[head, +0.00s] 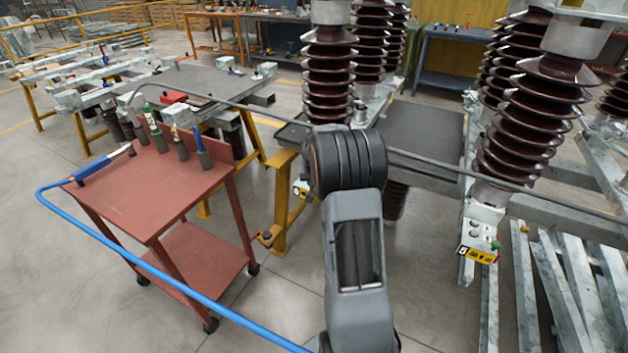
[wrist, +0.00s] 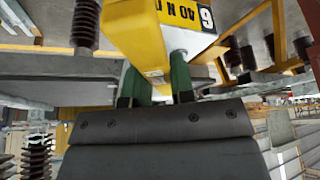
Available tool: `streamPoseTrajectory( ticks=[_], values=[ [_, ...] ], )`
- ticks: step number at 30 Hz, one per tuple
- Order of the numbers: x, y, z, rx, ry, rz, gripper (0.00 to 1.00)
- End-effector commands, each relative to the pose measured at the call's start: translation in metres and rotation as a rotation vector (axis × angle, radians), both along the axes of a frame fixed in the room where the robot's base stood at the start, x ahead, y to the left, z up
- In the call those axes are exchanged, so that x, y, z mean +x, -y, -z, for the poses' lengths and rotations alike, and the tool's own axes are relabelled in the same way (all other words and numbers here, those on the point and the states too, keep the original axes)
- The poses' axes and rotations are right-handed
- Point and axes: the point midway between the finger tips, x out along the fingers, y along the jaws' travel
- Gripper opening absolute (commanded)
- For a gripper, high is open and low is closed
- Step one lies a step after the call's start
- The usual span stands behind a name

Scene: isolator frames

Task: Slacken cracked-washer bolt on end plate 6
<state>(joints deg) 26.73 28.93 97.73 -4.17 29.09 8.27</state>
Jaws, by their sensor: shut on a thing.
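My gripper (wrist: 157,88) shows in the wrist view with its two green fingers closed on a yellow body (wrist: 135,35). I cannot tell whether this is a hand tool. A label marked 6 (wrist: 206,17) shows at the top, beside or on the yellow body; I cannot tell whether they are one piece. In the head view my wrist hides the gripper and what it holds. A grey-white end block with a yellow numbered plate (head: 483,257) stands at the right; its number is too small to read surely. I cannot make out the cracked-washer bolt.
A red cart (head: 115,190) with several upright tools and a blue-handled tool (head: 100,165) stands at the left. Brown ribbed insulators (head: 525,120) rise at the right above galvanized beams (head: 560,300). A blue hose (head: 180,300) crosses the front left.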

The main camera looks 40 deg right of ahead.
Motion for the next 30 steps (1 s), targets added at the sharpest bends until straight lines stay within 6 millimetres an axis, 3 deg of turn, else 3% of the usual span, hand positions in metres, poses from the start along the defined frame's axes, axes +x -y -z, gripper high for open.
streamPoseTrajectory(
  ticks=[30],
  values=[
    [0.0,0.0,0.022,-0.001,0.001,0.0,0.0]
  ],
)
